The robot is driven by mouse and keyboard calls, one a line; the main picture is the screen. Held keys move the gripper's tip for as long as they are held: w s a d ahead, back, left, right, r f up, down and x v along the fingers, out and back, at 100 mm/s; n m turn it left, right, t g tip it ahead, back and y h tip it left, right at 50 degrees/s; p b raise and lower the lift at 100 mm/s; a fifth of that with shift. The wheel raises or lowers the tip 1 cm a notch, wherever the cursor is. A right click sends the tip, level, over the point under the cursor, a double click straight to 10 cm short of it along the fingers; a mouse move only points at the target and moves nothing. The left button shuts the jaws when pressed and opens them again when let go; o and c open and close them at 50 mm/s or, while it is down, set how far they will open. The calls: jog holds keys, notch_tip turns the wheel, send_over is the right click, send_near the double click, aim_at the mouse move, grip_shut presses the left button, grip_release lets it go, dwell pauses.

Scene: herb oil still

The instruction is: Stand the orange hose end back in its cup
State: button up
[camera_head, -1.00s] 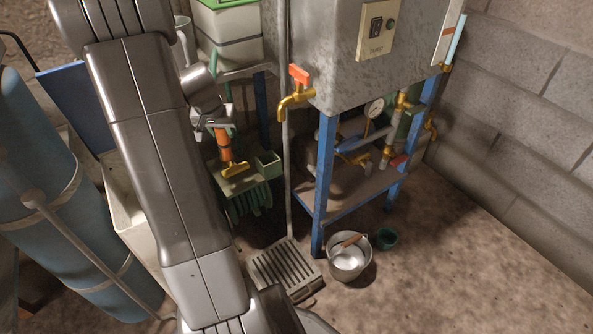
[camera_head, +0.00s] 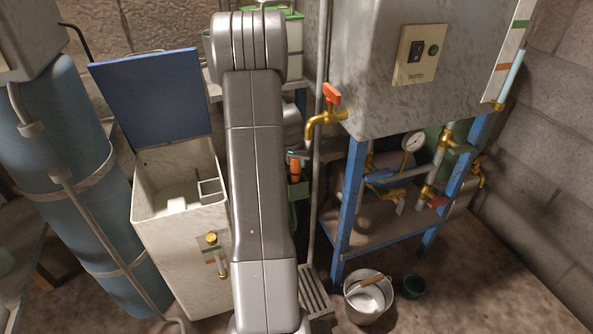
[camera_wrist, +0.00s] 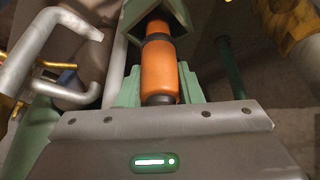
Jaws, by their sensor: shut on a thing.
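The orange hose end (camera_wrist: 159,70) is in my gripper (camera_wrist: 160,82), which is shut on it; dark bands circle it. In the wrist view its far end lies at a pale green angular shape (camera_wrist: 128,33) that looks like the cup's rim. I cannot tell whether the end is inside it or only in front of it. In the head view my arm hides most of this; only a bit of the orange hose end (camera_head: 295,170) shows beside the arm, near the upright pipe. The cup cannot be made out there.
A blue-lidded white bin (camera_head: 178,255) stands open left of my arm. The grey tank (camera_head: 425,90) with a brass tap (camera_head: 322,124) is on the right, on a blue frame (camera_head: 347,205).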

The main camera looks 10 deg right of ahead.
aim_at(294, 159)
jog(key=shift+f+b, duration=0.3)
jog(key=shift+f, duration=1.1)
jog(key=shift+f, duration=0.15)
jog(key=o, duration=1.1)
jog(key=shift+r, duration=0.3)
jog(key=p+v, duration=0.2)
jog(key=v, duration=0.5)
jog(key=shift+r, duration=0.1)
